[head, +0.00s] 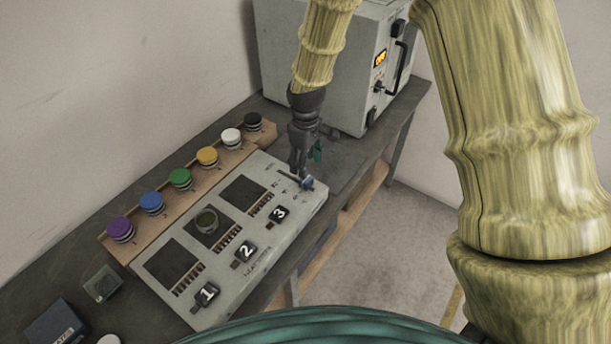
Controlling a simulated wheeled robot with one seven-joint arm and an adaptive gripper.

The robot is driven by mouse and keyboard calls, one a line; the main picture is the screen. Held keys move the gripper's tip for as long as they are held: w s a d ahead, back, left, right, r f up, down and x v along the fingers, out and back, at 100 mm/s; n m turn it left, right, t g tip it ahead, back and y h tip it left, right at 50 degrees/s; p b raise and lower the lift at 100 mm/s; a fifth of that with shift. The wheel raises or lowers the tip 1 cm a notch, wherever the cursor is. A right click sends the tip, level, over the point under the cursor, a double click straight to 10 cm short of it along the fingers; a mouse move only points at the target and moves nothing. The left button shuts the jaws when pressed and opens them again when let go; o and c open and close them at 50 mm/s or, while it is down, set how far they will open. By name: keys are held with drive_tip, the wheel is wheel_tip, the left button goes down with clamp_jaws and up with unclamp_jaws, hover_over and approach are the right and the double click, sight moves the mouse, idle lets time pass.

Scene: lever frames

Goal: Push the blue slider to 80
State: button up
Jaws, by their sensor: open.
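The blue slider (307,183) sits at the right end of a grey control panel (262,265), on a short track near the panel's far right corner. The slider's scale marks are too small to read. My gripper (303,176) points down at that end of the panel, right at the slider. Its dark fingers partly cover the track. The gripper is open; I cannot tell whether a finger touches the slider.
A wooden strip with several coloured knobs, such as the green one (180,178), runs behind the panel. The panel bears switches numbered 1 (206,293), 2 (244,252) and 3 (278,215). A grey cabinet (330,60) with an orange display stands behind my gripper. A small dark box (55,325) lies front left.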

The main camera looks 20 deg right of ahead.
sight(306, 182)
drive_tip(key=shift+f+p, duration=1.2)
drive_tip(key=shift+f, duration=2.6)
drive_tip(key=shift+c, duration=0.2)
